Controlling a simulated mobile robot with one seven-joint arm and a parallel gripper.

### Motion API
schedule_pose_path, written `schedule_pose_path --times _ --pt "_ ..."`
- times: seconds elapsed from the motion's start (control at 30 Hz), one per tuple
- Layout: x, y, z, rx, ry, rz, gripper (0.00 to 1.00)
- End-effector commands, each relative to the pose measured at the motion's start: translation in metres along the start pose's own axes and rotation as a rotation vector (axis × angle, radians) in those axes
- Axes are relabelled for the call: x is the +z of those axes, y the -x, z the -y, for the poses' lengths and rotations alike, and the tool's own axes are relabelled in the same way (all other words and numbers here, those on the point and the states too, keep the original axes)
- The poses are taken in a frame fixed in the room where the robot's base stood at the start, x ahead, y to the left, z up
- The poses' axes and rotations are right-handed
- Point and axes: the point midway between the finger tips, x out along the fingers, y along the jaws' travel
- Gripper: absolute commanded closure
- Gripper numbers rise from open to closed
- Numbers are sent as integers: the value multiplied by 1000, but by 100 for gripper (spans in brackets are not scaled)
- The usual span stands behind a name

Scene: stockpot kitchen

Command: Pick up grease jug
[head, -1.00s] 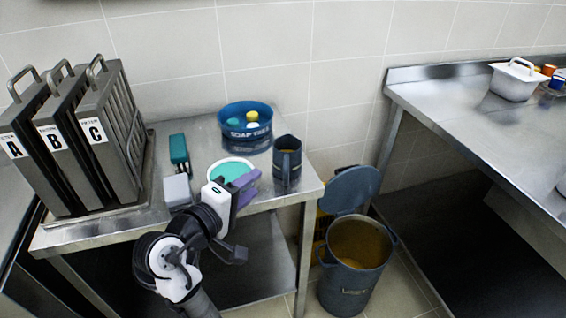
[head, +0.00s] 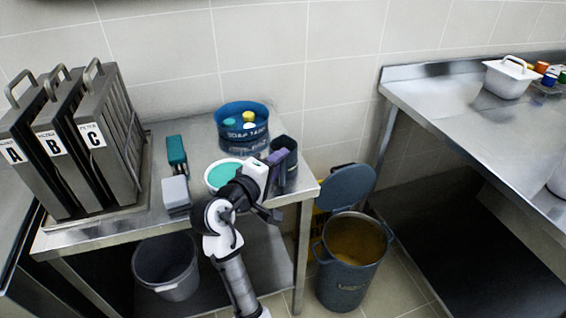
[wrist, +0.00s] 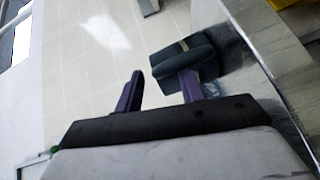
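The grease jug appears to be the dark blue-grey jug (head: 290,146) at the right edge of the small steel table. Its lower part is partly hidden by my gripper in the head view. My gripper (head: 280,168) has purple fingers and is at the near side of the jug. In the wrist view my gripper (wrist: 160,74) is open, with its fingers apart. The dark jug (wrist: 197,46) lies just beyond the right finger, which overlaps it in the picture. I cannot tell whether the finger touches it.
A blue soap tub (head: 242,121) stands behind, and a round teal-topped container (head: 221,174) is left of my gripper. Lettered filter panels (head: 75,140) fill the table's left. A lidded bin (head: 350,265) stands on the floor to the right.

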Motion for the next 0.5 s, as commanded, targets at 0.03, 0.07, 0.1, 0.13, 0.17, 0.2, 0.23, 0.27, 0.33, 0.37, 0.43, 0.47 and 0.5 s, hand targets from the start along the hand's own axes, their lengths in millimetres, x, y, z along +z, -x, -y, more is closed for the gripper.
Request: schedule_pose_path --times 0.03,0.07,0.1,0.13,0.17,0.2,0.23,0.27,0.33,0.37,0.43,0.47,0.5 --pt "0 0 0 0 0 0 61" --pt "0 0 0 0 0 0 61" --pt "0 0 0 0 0 0 64" --pt "0 0 0 0 0 0 68" --pt "0 0 0 0 0 0 72" --pt "0 0 0 0 0 0 77" --pt "0 0 0 1 0 0 81" --pt "0 0 0 0 0 0 85" --pt "0 0 0 1 0 0 94" --pt "0 0 0 1 0 0 98" --pt "0 1 0 1 0 0 100" --pt "0 1 0 1 0 0 100" --pt "0 1 0 1 0 0 100"
